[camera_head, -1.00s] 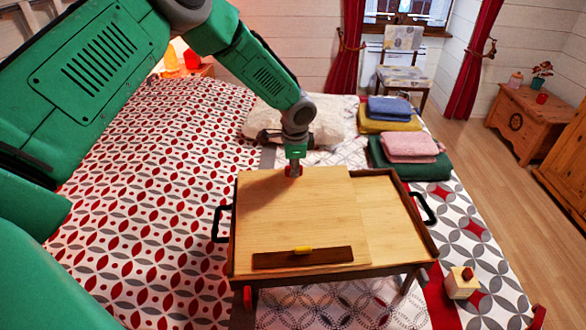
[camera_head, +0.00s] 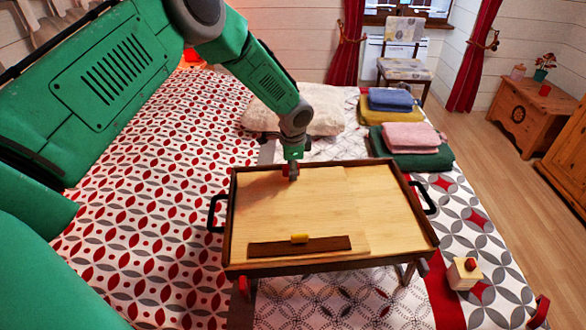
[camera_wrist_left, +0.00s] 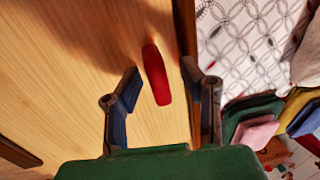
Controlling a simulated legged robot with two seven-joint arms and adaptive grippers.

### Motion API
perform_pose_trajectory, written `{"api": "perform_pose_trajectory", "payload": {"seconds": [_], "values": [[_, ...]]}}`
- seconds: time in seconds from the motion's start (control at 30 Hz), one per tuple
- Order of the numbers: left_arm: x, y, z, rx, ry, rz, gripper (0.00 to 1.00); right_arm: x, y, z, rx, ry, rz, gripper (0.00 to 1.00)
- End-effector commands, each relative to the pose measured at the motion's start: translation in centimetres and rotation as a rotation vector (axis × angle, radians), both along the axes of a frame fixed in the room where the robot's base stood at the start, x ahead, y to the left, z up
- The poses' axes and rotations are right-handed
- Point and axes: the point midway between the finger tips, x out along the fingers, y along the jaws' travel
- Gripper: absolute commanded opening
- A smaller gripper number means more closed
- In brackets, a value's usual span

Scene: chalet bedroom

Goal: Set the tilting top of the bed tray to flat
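The bed tray (camera_head: 330,267) stands on the bed with its dark wooden frame and black side handles. Its light wooden tilting top (camera_head: 270,215) now lies about level with the fixed panel on its right and inside the frame. A dark ledge with a yellow piece (camera_head: 300,239) runs along the top's near edge. A red tab (camera_wrist_left: 157,75) sits at the top's far edge. My left gripper (camera_head: 291,172) points down at that edge. In the left wrist view its fingers (camera_wrist_left: 165,95) are apart, with the red tab between them and no visible grip. My right gripper is out of view.
Folded towels (camera_head: 408,137) lie on the bed behind the tray's right side, and a pale pillow (camera_head: 320,110) lies behind the tray. A small wooden block with a red knob (camera_head: 463,273) sits at the near right. Patterned bedcover is clear to the left.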

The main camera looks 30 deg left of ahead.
Motion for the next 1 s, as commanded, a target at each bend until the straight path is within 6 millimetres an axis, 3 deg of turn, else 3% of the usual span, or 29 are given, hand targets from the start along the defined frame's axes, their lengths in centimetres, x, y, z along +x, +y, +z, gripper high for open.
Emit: {"api": "perform_pose_trajectory", "payload": {"seconds": [0.27,0.7,1.0], "values": [[0.0,-0.2,1.3,-0.001,-0.004,0.0,0.34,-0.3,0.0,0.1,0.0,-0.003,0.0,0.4],[-1.0,-1.4,9.7,0.002,-0.001,0.0,0.34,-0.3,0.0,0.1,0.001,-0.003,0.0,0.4],[-1.3,-1.5,11.7,0.002,0.004,0.001,0.34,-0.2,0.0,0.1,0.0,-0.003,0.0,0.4]]}}
